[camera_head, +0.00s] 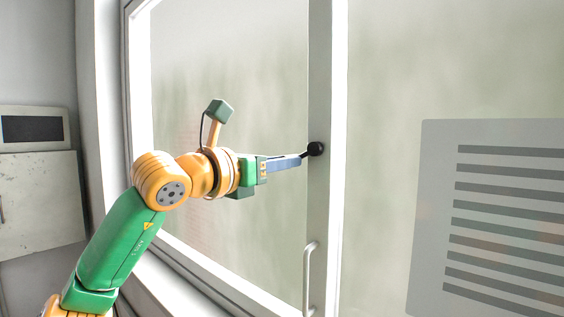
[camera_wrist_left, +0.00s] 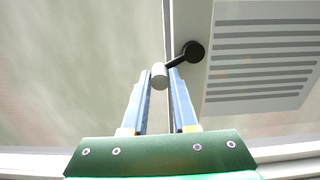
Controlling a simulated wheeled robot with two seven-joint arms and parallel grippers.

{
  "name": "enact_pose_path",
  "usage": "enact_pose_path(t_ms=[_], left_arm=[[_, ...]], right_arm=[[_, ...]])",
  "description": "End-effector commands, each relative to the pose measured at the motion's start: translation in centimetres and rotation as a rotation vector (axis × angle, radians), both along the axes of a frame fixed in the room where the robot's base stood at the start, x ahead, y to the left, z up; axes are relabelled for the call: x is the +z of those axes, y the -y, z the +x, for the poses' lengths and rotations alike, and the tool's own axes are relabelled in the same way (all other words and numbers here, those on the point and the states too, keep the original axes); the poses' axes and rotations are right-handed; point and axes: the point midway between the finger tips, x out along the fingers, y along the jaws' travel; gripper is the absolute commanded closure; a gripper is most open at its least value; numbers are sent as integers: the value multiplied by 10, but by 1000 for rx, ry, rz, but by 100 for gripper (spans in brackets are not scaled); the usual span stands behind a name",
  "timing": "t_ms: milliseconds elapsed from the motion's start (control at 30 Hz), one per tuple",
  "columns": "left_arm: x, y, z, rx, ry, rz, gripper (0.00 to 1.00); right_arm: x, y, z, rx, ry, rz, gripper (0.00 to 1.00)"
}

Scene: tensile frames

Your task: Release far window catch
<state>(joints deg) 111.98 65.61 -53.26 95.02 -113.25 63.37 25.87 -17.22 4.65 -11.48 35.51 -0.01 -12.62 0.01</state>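My left gripper (camera_head: 301,156) reaches the catch from the left in the head view. Its two blue fingers (camera_wrist_left: 160,82) lie on either side of the knob, with no clear gap to it, so it looks shut on the knob. In the head view the knob is hidden at the fingertips. My right gripper is in neither view.
A pale curved handle (camera_head: 309,278) stands on the same upright below the catch. A grey panel with dark slots (camera_head: 490,220) is at the right. The window sill and side frame (camera_head: 108,120) run beside my left arm. A grey cabinet (camera_head: 38,205) is at far left.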

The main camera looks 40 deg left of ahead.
Motion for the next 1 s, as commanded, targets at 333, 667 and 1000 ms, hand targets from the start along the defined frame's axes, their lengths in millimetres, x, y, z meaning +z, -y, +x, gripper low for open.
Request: enact_pose_path(t_ms=[333,667,1000], left_arm=[[3,-1,0,-1,2,49,100],[14,-4,1,-3,18,257,100],[22,-5,1,-1,33,440,100]], right_arm=[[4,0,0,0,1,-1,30],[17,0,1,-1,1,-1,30],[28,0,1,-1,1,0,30]])
